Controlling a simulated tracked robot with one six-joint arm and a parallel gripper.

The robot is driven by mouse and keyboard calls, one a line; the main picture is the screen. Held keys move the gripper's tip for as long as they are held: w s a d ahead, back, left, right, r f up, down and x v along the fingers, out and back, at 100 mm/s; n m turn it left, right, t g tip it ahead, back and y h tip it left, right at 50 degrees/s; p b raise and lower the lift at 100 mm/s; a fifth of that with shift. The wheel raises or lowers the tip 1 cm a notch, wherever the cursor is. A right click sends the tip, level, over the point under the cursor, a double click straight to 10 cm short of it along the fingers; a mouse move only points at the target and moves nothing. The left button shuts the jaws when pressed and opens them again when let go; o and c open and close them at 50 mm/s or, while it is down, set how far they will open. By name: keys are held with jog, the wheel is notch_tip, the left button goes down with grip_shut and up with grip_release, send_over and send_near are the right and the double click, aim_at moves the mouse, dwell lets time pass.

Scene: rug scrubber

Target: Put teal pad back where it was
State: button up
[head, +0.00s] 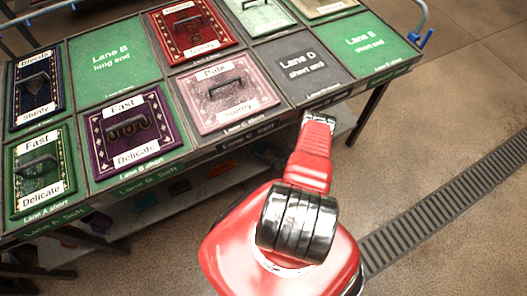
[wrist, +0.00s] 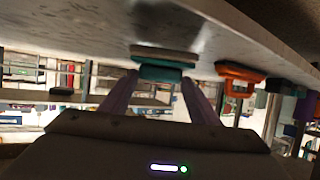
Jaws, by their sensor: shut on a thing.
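The teal pad (wrist: 160,71) is in the upper middle of the wrist view, with a pale grey layer along one side. My gripper (wrist: 160,80) has one purple-grey finger on each side of the pad and is shut on it. The pad's pale side lies against or very close to a grey shelf surface (wrist: 65,30), which fills the top of this view; I cannot tell whether they touch. In the head view my red arm reaches to the table's front edge, and the gripper and pad are hidden there.
In the wrist view an orange pad (wrist: 240,73) and a dark green pad (wrist: 285,86) sit along the shelf, right of the teal pad. In the head view the table (head: 270,128) carries several rug tiles and labelled lanes above a lower shelf (head: 200,187). Open floor lies right.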

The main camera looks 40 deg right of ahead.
jog(key=shift+f, duration=0.65)
jog(key=o, duration=1.1)
jog(key=shift+c, duration=0.2)
jog(key=shift+s, duration=0.1)
jog(key=v, duration=1.2)
